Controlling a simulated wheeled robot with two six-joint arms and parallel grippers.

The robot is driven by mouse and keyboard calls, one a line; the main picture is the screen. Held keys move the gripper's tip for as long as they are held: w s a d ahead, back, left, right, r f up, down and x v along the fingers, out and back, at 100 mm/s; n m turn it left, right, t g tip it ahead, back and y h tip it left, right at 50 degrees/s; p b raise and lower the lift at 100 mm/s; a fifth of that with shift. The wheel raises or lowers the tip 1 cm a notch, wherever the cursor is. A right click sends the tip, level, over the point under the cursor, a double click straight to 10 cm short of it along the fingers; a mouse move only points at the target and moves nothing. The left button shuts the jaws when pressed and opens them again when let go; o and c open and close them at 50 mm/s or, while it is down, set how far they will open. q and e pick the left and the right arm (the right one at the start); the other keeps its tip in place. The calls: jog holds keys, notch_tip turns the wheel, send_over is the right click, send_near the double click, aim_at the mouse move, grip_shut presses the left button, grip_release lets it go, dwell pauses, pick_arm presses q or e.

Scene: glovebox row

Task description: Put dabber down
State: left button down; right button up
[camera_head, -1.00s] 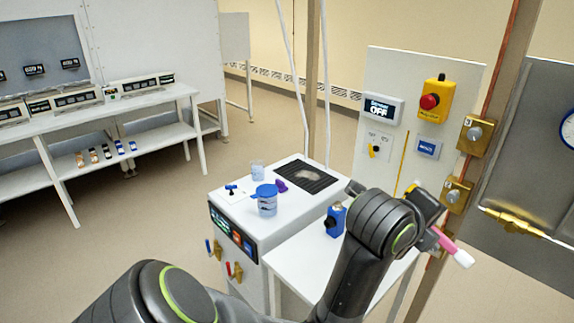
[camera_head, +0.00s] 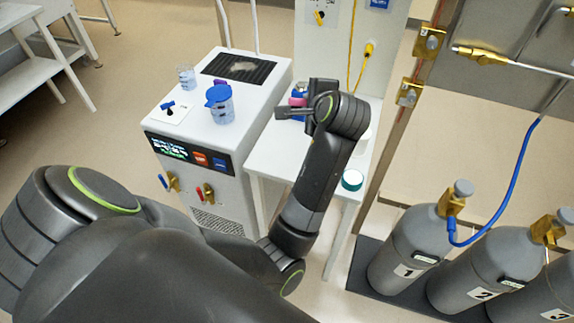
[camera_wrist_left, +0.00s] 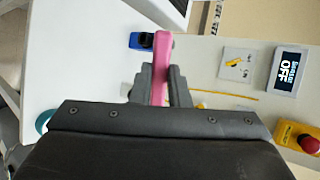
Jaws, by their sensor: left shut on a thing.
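My left gripper (camera_head: 291,112) is shut on the pink dabber (camera_wrist_left: 162,56), which sticks out past the fingertips in the left wrist view (camera_wrist_left: 161,86). In the head view, only a small pink part of the dabber (camera_head: 297,101) shows beside the gripper. The gripper is over the small white side table (camera_head: 268,150). Whether the dabber touches the tabletop cannot be told. My right gripper is not in view.
A blue item (camera_wrist_left: 140,40) is close to the dabber's far end. A teal-lidded jar (camera_head: 352,180) is at the table's right edge. Left of the table, a white unit bears a blue-lidded beaker (camera_head: 221,108). Grey gas cylinders (camera_head: 408,250) stand at the right.

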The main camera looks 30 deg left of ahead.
pick_arm(q)
jog(key=a+f+n+g+y+b, duration=0.1)
jog(key=f+n+g, duration=0.1)
jog(key=f, duration=0.3)
jog(key=s+a+f+n+g+y+b, duration=0.1)
jog(key=f+n+g, duration=0.2)
jog(key=f, duration=0.2)
jog(key=s+a+f+n+g+y+b, duration=0.1)
jog(key=a+f+n+g, duration=0.1)
jog(key=f, duration=0.3)
jog(key=shift+s+a+f+n+g, duration=0.1)
jog(key=shift+s+f+n+g, duration=0.1)
jog(key=shift+f+n+g, duration=0.3)
notch_tip(320, 180, down, 4)
jog(key=c, duration=1.8)
grip_release()
jog(key=shift+f, duration=0.15)
jog(key=o, duration=0.4)
